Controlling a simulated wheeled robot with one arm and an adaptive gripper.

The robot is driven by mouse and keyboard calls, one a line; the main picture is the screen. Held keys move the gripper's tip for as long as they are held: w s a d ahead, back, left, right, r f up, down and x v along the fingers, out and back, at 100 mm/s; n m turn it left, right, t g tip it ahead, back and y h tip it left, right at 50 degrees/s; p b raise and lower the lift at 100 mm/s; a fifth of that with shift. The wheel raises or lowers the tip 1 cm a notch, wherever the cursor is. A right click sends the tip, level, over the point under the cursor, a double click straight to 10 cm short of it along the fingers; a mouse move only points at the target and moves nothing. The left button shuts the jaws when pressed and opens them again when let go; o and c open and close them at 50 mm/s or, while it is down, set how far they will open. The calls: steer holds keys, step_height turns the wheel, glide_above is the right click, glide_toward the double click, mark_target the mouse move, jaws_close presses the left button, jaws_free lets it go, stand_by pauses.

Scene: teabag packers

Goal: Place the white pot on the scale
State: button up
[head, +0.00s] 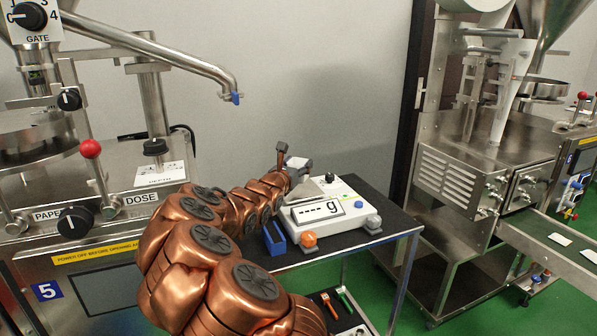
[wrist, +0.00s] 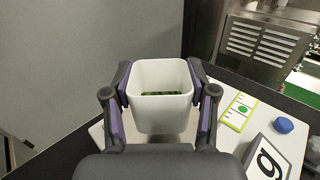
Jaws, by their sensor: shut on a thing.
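The white pot (wrist: 160,112) is a squarish open-topped cup with something green inside. In the wrist view it stands upright between the two fingers of my gripper (wrist: 162,90), which is shut on it. The white scale (head: 335,208) stands on a dark-topped table in the head view; its display (head: 317,212) reads dashes and "g". The scale's body also shows beneath and beside the pot in the wrist view (wrist: 228,137). My gripper (head: 293,168) is at the scale's back left in the head view, where the pot is mostly hidden. I cannot tell whether the pot touches the scale.
A blue open holder (head: 274,238) and an orange knob (head: 309,239) are at the scale's front left. A packing machine (head: 75,200) stands left, its bent pipe (head: 190,62) above the table. Another machine (head: 480,170) stands right. A grey wall is behind.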

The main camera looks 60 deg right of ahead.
steer(key=shift+w+d+f, duration=0.2)
steer(key=shift+w+d, duration=0.1)
steer(key=shift+d, duration=0.4)
steer(key=shift+f, duration=1.65)
steer(key=shift+f, duration=0.25)
steer(key=o, duration=1.2)
steer(key=shift+r, duration=0.1)
steer(key=shift+r, duration=0.3)
steer(key=a, duration=0.3)
steer(key=s+a, duration=0.1)
steer(key=a, duration=0.3)
steer(key=s+a+b, duration=0.1)
steer(key=a, duration=0.3)
steer(key=shift+s+a+f, duration=0.1)
steer(key=shift+a+f, duration=0.05)
steer(key=shift+a, duration=0.3)
